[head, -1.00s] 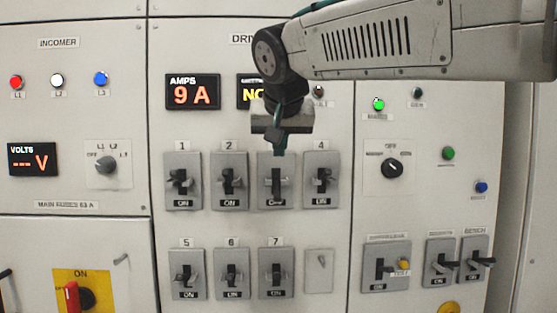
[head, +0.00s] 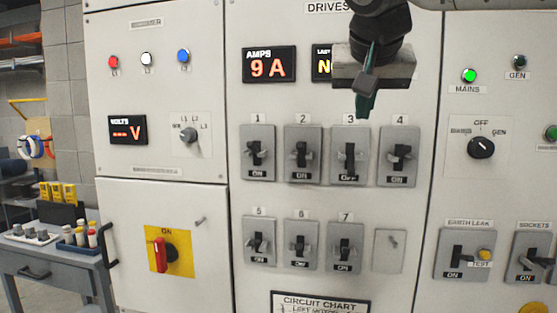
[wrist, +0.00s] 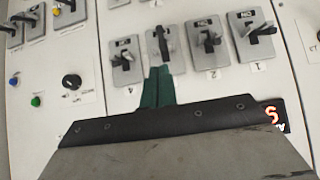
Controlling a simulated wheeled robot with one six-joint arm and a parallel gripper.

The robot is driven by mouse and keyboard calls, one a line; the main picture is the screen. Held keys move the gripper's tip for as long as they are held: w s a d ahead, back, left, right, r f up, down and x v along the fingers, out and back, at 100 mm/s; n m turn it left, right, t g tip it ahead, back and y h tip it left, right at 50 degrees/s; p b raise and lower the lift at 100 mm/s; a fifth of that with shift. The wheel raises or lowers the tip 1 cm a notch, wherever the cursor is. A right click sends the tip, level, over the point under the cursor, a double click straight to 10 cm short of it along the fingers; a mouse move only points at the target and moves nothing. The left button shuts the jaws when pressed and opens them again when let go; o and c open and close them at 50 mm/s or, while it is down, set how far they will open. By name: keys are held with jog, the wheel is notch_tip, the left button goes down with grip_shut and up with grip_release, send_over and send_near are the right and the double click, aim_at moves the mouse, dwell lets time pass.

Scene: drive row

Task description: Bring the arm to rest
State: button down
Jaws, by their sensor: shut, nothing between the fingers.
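My gripper (head: 366,106) hangs from my arm at the upper middle of the head view, its dark green fingers together and empty. It appears just above and slightly right of drive switch 3 (head: 349,152), whose label reads OFF. Whether it touches the panel cannot be told. In the wrist view, the green fingers (wrist: 158,82) point toward switch 3 (wrist: 161,45), with switch 4 (wrist: 126,65) beside it. My gripper's body hides part of the display beside the AMPS display (head: 269,65), which reads 9 A.
Switches 1 (head: 257,152), 2 (head: 303,153) and 4 (head: 398,153) flank switch 3, with a lower row beneath. A red-handled isolator (head: 160,255) is lower left. A grey bench (head: 62,265) with small items stands left, with open floor beside it.

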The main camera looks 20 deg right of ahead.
jog(key=s+f+n+g+y, duration=0.1)
jog(key=s+f+g, duration=0.1)
jog(key=s+f, duration=0.4)
jog(key=s+a+f+n+g+y, duration=0.1)
jog(key=s+f, duration=0.5)
jog(key=f, duration=0.9)
jog(key=s+f+n+g+y, duration=0.2)
jog(key=s+f+n+g, duration=0.1)
jog(key=f, duration=0.8)
jog(key=s+g, duration=0.1)
jog(key=s, duration=0.1)
jog(key=shift+s+a+f, duration=0.15)
jog(key=shift+s+a, duration=0.05)
jog(key=shift+s, duration=0.2)
jog(key=shift+s+d, duration=0.1)
